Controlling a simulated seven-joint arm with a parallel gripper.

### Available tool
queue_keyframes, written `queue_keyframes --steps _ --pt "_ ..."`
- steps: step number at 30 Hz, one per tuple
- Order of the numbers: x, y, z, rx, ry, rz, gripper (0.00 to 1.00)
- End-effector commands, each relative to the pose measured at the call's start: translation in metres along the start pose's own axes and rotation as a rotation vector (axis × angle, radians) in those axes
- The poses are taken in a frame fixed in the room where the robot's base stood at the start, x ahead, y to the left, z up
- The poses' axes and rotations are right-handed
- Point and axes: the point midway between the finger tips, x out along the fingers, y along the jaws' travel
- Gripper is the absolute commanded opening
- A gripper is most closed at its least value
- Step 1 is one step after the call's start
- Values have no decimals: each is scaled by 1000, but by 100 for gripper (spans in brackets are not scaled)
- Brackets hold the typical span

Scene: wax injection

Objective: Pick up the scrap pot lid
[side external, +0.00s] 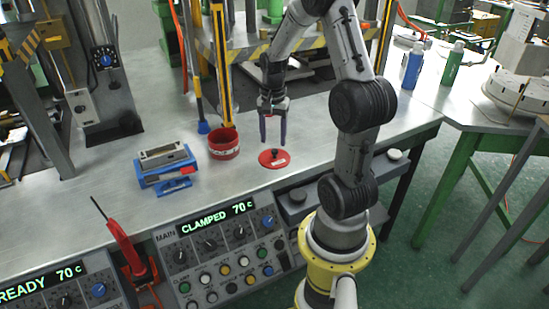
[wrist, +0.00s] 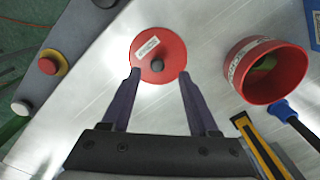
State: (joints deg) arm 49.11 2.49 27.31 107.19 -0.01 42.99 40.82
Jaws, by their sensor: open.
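The scrap pot lid is a flat red disc (side external: 267,160) with a dark knob and a white label, lying on the metal bench. In the wrist view the lid (wrist: 170,48) is ahead of my fingertips, its knob between their lines. My gripper (side external: 272,143) is open and empty, pointing down above the lid, with purple fingers; it also shows in the wrist view (wrist: 159,73). The red scrap pot (side external: 224,144) stands open to the left of the lid, and in the wrist view (wrist: 268,75) it lies to the right with something green inside.
A blue and grey fixture (side external: 163,168) sits left of the pot. The control panel (side external: 222,250) runs along the bench front. A yellow post and a blue-tipped tool (side external: 203,127) stand behind the pot. Blue and green bottles (side external: 413,66) are at the right.

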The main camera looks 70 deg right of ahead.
Motion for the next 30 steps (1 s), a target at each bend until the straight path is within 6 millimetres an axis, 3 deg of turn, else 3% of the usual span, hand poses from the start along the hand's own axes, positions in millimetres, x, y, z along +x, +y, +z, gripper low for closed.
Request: queue_keyframes --steps 7,16,26,30 --pt "34 4 0 0 -2 2 60" --pt "38 4 0 0 0 0 60" --pt "38 4 0 0 0 0 3" --pt "38 4 0 0 0 0 0"
